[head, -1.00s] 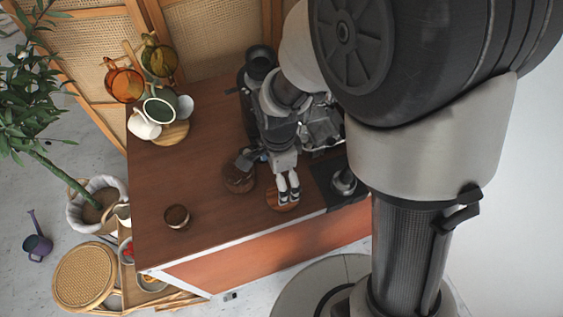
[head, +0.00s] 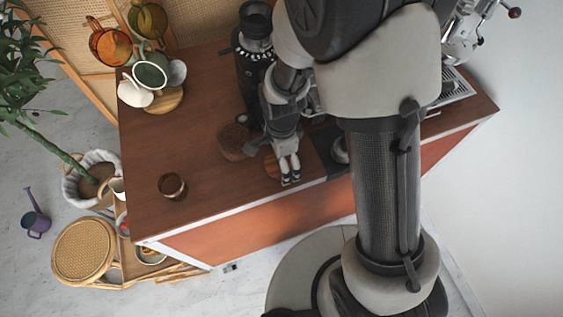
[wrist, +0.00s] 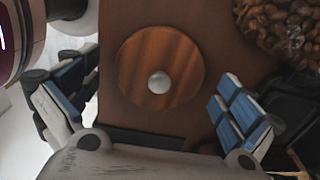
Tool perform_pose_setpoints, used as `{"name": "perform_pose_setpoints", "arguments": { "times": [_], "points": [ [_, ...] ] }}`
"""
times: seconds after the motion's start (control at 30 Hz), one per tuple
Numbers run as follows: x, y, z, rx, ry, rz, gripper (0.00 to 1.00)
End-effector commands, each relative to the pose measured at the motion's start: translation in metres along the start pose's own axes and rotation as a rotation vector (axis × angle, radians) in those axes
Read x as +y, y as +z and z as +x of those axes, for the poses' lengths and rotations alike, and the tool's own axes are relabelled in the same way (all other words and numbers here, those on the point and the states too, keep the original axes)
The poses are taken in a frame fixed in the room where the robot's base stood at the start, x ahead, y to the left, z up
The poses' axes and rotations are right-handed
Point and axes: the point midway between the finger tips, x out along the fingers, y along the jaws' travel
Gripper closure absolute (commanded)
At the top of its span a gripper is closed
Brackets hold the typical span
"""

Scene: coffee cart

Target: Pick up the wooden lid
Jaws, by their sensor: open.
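The wooden lid (wrist: 140,55) is a round, striped brown disc with a small pale knob (wrist: 158,82). It lies flat on the brown cart top, central in the wrist view. In the head view the lid (head: 271,168) is partly hidden by my gripper (head: 290,175). In the wrist view my gripper (wrist: 150,95) is open, with one blue-padded finger on each side of the lid and nothing between them. The fingers look apart from the lid. Their exact height above it I cannot tell.
A round container of coffee beans (wrist: 285,25) stands close to the lid. A dark grinder (head: 254,70) is behind it, a black mat (head: 325,143) to the right. A small brown cup (head: 172,186) stands front left, and cups on a wooden board (head: 165,100) back left. The left-middle cart top is clear.

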Motion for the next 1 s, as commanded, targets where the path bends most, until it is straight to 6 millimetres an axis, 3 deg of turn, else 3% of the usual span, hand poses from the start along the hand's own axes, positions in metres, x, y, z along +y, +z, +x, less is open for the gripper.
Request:
{"name": "perform_pose_setpoints", "arguments": {
  "times": [0.07,0.7,1.0],
  "points": [
    [0.0000,0.0000,-0.0007,0.000,0.000,0.000,0.01],
    [0.0002,0.0000,-0.0008,0.000,0.000,0.000,0.43],
    [0.0000,0.0000,-0.0028,0.000,0.000,0.000,0.44]
  ]
}}
